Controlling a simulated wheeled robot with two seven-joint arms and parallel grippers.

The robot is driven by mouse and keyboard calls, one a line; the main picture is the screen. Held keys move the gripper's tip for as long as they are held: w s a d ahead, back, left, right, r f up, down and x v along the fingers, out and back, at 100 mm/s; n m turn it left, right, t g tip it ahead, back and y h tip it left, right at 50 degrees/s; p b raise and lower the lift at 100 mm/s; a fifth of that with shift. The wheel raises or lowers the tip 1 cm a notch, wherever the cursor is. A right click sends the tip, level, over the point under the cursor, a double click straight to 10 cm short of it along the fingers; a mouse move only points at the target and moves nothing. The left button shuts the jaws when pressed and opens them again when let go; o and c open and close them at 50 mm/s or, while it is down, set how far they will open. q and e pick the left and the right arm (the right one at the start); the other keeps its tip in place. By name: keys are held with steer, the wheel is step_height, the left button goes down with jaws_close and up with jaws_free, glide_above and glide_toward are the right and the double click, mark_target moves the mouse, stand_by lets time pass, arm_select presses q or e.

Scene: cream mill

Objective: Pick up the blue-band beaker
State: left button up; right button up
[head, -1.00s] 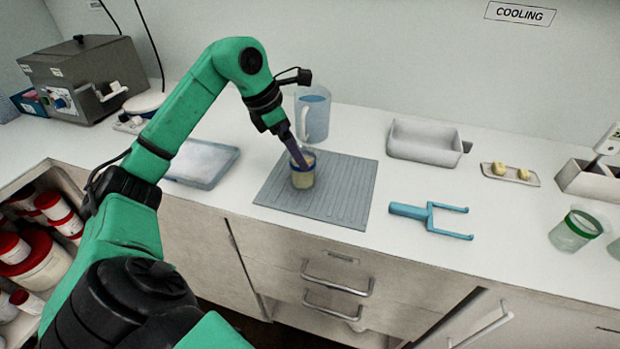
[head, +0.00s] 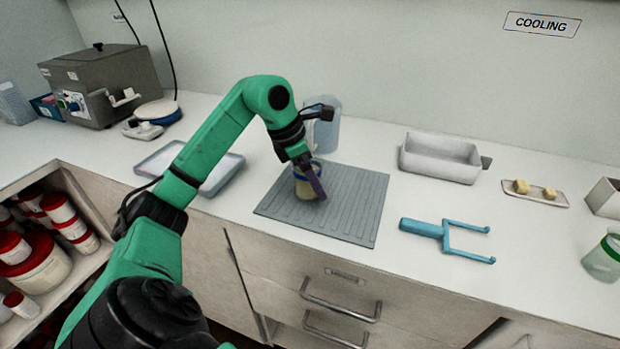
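The blue-band beaker (head: 301,188) stands upright on the grey ribbed mat (head: 345,222), with pale yellow contents and a blue band near its rim. My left gripper (head: 316,184) is at the beaker in the head view, pointing down. One dark purple finger crosses in front of the beaker's right side. The other finger is hidden, so I cannot tell whether the gripper is open or closed on the beaker. My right gripper is not in view.
A clear jug (head: 328,128) stands close behind the beaker. A blue fork-like tool (head: 422,228), white tub (head: 438,168) and small tray (head: 560,199) lie to the right. A green-band beaker (head: 603,262) is at the right edge. A shallow tray (head: 222,173) is at left.

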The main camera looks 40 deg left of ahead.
arm_select(q)
steer(key=shift+r, duration=0.15)
step_height(320, 180, up, 20)
steer(key=p, duration=0.7)
